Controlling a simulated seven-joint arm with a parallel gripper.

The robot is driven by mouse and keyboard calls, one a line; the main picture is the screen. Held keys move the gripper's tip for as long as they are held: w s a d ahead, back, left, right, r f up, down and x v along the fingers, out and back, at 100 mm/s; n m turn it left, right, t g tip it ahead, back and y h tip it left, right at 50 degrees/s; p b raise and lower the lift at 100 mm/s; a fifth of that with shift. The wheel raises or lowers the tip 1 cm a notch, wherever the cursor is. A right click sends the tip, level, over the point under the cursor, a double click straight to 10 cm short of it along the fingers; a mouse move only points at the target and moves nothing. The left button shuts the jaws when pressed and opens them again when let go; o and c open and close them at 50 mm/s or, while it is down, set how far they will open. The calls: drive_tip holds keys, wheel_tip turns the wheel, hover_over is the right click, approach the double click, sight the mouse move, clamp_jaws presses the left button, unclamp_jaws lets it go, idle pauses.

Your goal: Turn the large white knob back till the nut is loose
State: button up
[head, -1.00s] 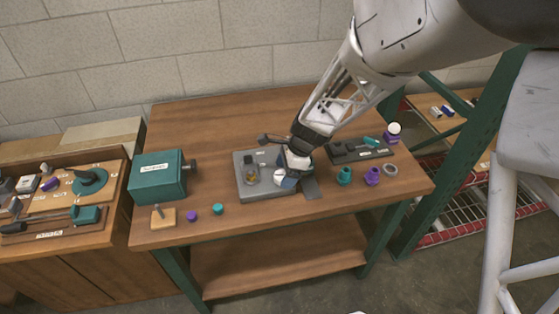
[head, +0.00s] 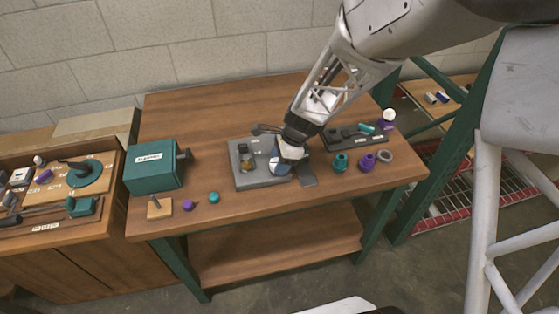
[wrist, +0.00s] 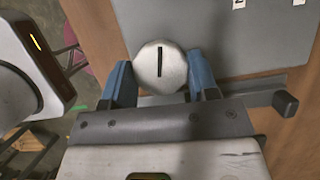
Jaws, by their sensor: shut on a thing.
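The large white knob (wrist: 160,67) is a round, pale disc with one dark slot across its face, and it sits between my gripper's two blue fingers in the wrist view. The slot points nearly straight up and down in that view. My gripper (head: 284,165) is shut on the knob, at the right part of the grey base plate (head: 243,181) on the bench. My gripper hides much of the knob in the head view. The nut cannot be made out, so its looseness does not show.
A teal box (head: 154,167) stands at the bench's left. A purple piece (head: 188,205) and a teal piece (head: 214,197) lie near the front edge. A teal ring-like part (head: 340,162), a purple one (head: 367,162) and a dark tray (head: 345,139) are right of my gripper.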

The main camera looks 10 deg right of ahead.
drive_tip(key=n+g, duration=0.2)
drive_tip(key=n, duration=0.3)
drive_tip(key=shift+w, duration=0.1)
drive_tip(key=n+g+h, duration=0.1)
drive_tip(key=n, duration=0.3)
drive_tip(key=shift+w+a+n, duration=0.1)
drive_tip(key=shift+n, duration=0.2)
drive_tip(key=n+h, duration=0.1)
drive_tip(key=n, duration=0.1)
drive_tip(key=n+g, duration=0.1)
drive_tip(key=n, duration=0.1)
drive_tip(key=shift+a+n+h, duration=0.1)
drive_tip(key=shift+n+h, duration=0.2)
drive_tip(key=shift+h, duration=0.1)
drive_tip(key=n+h, duration=0.2)
drive_tip(key=n, duration=0.3)
drive_tip(key=shift+g, duration=0.4)
drive_tip(key=o, duration=0.9)
drive_tip(key=shift+r, duration=0.1)
